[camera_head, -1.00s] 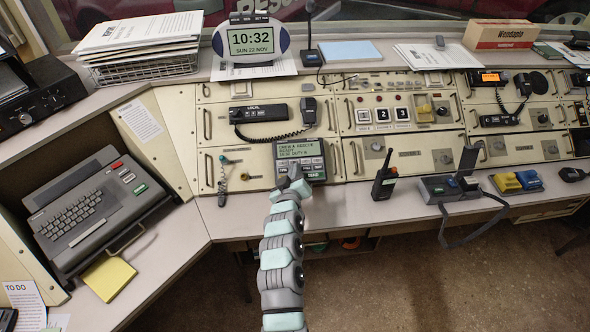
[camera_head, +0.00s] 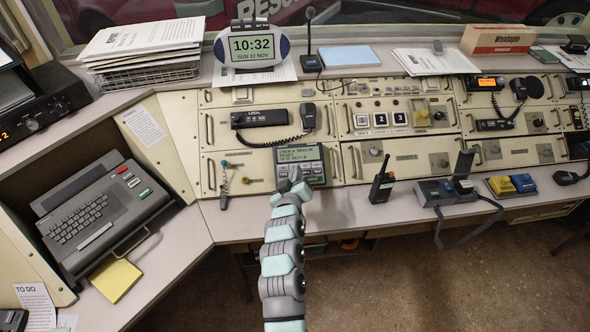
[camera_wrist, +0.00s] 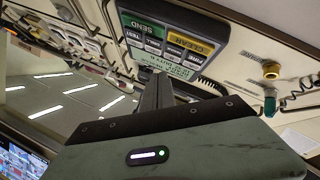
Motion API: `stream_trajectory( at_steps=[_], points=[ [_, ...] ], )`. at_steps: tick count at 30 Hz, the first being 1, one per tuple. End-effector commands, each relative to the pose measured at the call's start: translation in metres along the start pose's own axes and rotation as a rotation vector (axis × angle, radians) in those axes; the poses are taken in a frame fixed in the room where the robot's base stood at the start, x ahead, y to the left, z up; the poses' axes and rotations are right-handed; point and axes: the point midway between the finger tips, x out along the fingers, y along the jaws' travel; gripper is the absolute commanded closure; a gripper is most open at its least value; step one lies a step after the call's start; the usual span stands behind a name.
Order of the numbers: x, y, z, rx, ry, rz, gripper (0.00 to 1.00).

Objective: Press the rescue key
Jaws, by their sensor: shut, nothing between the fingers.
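The grey keypad unit (camera_head: 313,170) with a small green screen (camera_head: 298,154) sits on the console's lower panel. The wrist view shows the keypad unit (camera_wrist: 173,8) upside down. I cannot make out a rescue label on any key. My gripper (camera_head: 293,184) is shut and empty, in front of the unit's lower left part. In the wrist view its dark fingers (camera_wrist: 157,82) overlap the unit near the screen; whether they touch it is unclear.
A corded handset (camera_head: 308,117) hangs above the unit. A small hanging cord with a teal end (camera_head: 224,178) is left of it. A walkie-talkie (camera_head: 382,181) stands on the desk to the right. The desk strip between (camera_head: 345,205) is clear.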

Motion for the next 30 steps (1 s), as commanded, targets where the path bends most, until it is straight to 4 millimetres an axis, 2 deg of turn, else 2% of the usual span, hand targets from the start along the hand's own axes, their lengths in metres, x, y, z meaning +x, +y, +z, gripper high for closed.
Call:
stream_trajectory(
  at_steps=[1,8,30],
  points=[
    [-0.005,0.005,-0.006,-0.001,-0.001,-0.001,1.0],
    [-0.018,0.013,-0.013,0.0,-0.002,-0.001,1.0],
    [-0.018,0.013,-0.012,0.0,-0.002,-0.001,1.0]
  ],
)
